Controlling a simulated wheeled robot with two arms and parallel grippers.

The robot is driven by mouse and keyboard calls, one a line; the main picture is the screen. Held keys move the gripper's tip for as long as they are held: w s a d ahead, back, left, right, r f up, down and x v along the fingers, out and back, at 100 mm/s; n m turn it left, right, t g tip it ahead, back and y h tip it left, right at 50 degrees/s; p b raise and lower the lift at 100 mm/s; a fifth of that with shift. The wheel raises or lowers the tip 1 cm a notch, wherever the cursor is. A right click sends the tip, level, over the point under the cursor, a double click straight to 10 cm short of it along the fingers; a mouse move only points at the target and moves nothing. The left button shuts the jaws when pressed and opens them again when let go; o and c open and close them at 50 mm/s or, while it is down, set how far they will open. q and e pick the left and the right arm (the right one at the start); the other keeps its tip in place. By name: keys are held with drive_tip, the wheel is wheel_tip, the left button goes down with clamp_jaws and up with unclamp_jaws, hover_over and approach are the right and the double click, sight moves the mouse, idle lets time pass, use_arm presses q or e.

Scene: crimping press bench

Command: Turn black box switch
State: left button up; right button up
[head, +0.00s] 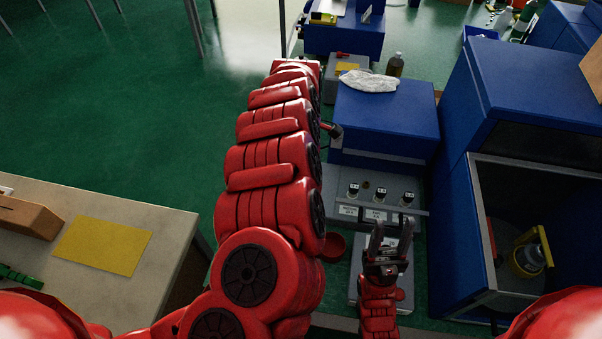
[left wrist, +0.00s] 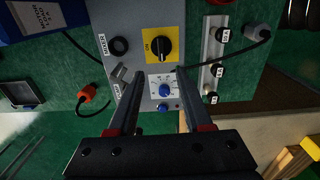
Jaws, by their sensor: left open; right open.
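In the left wrist view a black rotary switch (left wrist: 161,45) sits on a yellow plate marked ON, on a grey panel (left wrist: 140,25). Below it is a white dial with a blue knob (left wrist: 165,90). My left gripper (left wrist: 158,73) is open and empty; its two fingers reach toward the panel on either side of the dial, and the switch shows beyond them. I cannot tell the exact gap to the panel. In the head view my left arm hides the switch. My right gripper (head: 391,228) is open and empty, in front of a grey strip (head: 372,206) with black-topped pieces.
A blue press housing (head: 385,110) with a crumpled white cloth (head: 370,81) on top stands behind the strip. A large open blue cabinet (head: 490,85) is at right. A table with a yellow sheet (head: 103,246) is at left. An orange connector (left wrist: 87,93) hangs on a cable.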

use_arm(q)
drive_tip(key=shift+s+r+b, duration=0.1)
drive_tip(key=shift+r+b, duration=0.2)
drive_tip(key=shift+r, duration=1.9)
